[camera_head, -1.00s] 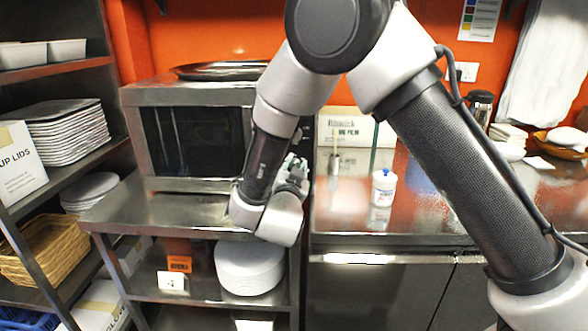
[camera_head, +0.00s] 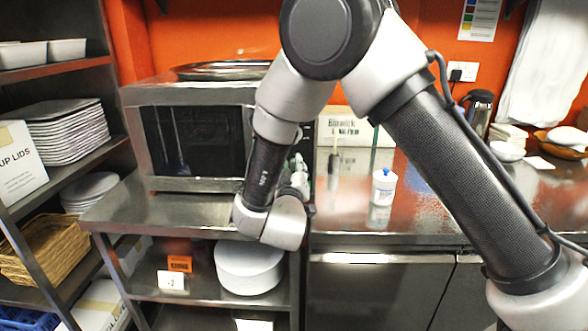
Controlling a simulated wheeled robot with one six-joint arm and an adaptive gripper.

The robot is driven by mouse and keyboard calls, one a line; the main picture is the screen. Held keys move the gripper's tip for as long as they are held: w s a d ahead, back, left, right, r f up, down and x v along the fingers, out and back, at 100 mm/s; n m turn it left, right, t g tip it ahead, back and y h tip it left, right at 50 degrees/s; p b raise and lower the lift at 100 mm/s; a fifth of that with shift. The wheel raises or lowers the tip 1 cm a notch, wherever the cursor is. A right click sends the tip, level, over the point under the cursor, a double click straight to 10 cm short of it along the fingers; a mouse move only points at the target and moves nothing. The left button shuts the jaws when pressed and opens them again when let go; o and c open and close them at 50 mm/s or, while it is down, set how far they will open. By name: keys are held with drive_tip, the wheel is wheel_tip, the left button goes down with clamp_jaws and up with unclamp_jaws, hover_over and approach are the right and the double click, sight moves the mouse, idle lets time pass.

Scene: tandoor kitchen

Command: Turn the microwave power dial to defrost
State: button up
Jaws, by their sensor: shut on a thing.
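The microwave (camera_head: 197,138) is a steel box with a dark door window, standing on the steel shelf unit at the left. Its right side, with the control panel and the power dial, is mostly hidden behind my arm. My gripper (camera_head: 299,172) is at the microwave's front right edge, partly hidden by my wrist. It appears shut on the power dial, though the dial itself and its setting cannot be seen.
A dark round tray (camera_head: 222,71) lies on top of the microwave. A white bottle (camera_head: 384,187) stands on the steel counter (camera_head: 420,215) to the right, with a cardboard box (camera_head: 352,127) behind. A shelf rack (camera_head: 80,160) with stacked plates (camera_head: 68,130) borders the left.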

drive_tip(key=n, duration=0.6)
drive_tip(key=shift+n+y, duration=0.3)
drive_tip(key=shift+n, duration=0.1)
drive_tip(key=n, duration=0.5)
drive_tip(key=shift+y, duration=0.3)
drive_tip(key=shift+n, duration=0.5)
drive_tip(key=o, duration=1.1)
drive_tip(key=shift+c, duration=0.2)
drive_tip(key=shift+s, duration=0.1)
drive_tip(key=s, duration=1.1)
drive_tip(key=shift+s+f, duration=0.4)
